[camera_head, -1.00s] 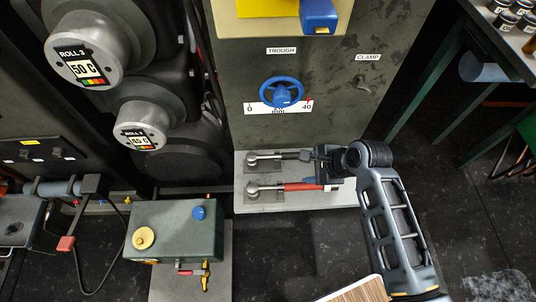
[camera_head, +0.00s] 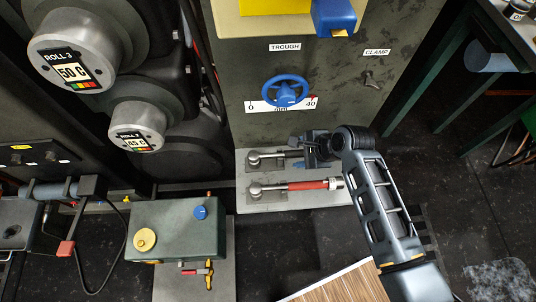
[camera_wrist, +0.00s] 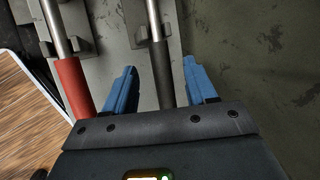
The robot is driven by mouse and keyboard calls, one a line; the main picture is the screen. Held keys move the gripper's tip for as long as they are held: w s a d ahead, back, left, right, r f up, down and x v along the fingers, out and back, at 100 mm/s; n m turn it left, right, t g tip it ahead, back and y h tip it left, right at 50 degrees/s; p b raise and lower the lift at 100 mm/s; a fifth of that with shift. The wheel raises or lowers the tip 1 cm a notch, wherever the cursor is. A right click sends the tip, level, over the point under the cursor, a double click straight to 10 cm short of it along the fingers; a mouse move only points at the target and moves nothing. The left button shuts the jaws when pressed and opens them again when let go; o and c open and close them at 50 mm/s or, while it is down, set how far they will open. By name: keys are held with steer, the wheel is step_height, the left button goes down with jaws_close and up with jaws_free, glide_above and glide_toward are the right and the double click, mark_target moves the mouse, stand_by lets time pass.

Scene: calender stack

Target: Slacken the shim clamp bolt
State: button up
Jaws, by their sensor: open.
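Under the white CLAMP label (camera_head: 377,52), a small dark fitting (camera_head: 373,80), perhaps the clamp bolt, stands on the grey panel. My gripper (camera_head: 306,151) is well below and left of it, over the low ledge. In the wrist view its blue fingers are open, one on each side of a black-handled rod (camera_wrist: 160,72). The black handle lies between them and I cannot tell whether either finger touches it. A red-handled rod (camera_head: 306,185) lies in front, parallel; it also shows left of the fingers in the wrist view (camera_wrist: 72,88).
A blue handwheel (camera_head: 285,92) with a scale stands under the TROUGH label (camera_head: 284,47). The grey ledge (camera_head: 290,205) bears both rods. A green box (camera_head: 175,228) with knobs is at lower left, a wooden board (camera_head: 345,285) at the bottom. A green-legged table stands at upper right.

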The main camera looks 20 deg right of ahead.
mark_target(296, 153)
steer(key=x, duration=0.4)
steer(key=shift+w+d+f, duration=0.1)
steer(key=shift+f, duration=0.05)
jaws_close()
stand_by(0.4)
